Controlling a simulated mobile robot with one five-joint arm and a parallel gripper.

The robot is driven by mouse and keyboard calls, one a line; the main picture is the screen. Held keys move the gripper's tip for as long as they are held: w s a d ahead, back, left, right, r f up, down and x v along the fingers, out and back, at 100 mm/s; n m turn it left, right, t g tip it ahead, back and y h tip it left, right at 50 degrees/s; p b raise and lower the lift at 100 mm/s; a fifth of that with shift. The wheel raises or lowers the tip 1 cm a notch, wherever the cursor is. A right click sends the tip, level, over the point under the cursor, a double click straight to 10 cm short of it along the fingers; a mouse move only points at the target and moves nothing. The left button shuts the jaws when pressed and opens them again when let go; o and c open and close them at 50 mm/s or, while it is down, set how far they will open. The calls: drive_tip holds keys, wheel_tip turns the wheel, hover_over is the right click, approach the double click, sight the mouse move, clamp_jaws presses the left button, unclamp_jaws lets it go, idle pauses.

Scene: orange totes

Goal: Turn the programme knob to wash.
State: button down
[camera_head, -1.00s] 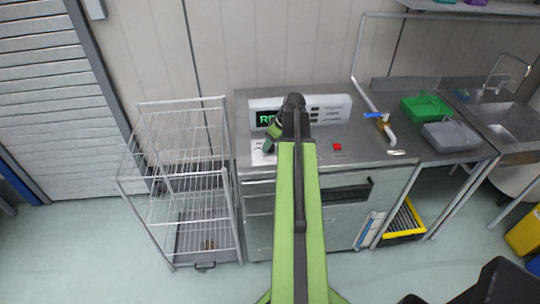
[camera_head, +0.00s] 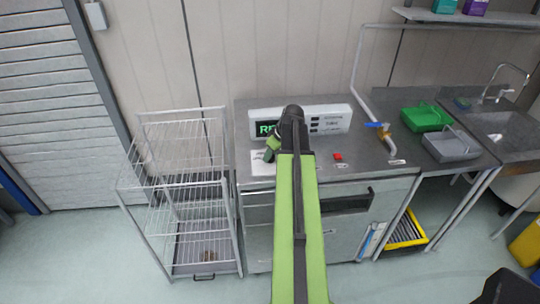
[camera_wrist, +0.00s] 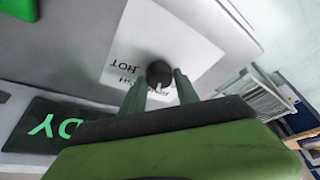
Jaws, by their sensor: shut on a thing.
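The programme knob (camera_wrist: 159,72) is a small dark round knob on a white label plate (camera_wrist: 125,58) in the wrist view. The plate's printing appears upside down, with "HOT" readable and another word partly hidden by the knob and fingers. My gripper (camera_wrist: 160,84) has its two green fingers on either side of the knob and is shut on it. A pale mark shows at the knob's near edge, but I cannot tell its exact setting. In the head view my gripper (camera_head: 269,154) is over the label plate (camera_head: 259,166), and the knob is hidden.
A display (camera_head: 267,129) with green letters is on the panel behind my gripper. A red button (camera_head: 338,156) is to the right on the steel top. A wire rack (camera_head: 180,190) stands left. A blue-handled tap (camera_head: 384,130), green tote (camera_head: 425,117) and grey tote (camera_head: 450,146) are right.

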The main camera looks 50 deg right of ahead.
drive_tip(key=shift+a+m, duration=0.2)
drive_tip(key=shift+m, duration=0.1)
drive_tip(key=m+h, duration=0.1)
drive_tip(key=m, duration=0.2)
drive_tip(key=shift+a+m+h, duration=0.1)
drive_tip(key=shift+m+h, duration=0.2)
drive_tip(key=shift+m, duration=0.1)
drive_tip(key=shift+m+g+h, duration=0.5)
drive_tip(key=shift+m+h, duration=0.2)
drive_tip(key=shift+m, duration=1.3)
drive_tip(key=c, duration=0.9)
unclamp_jaws()
drive_tip(key=shift+r, duration=0.1)
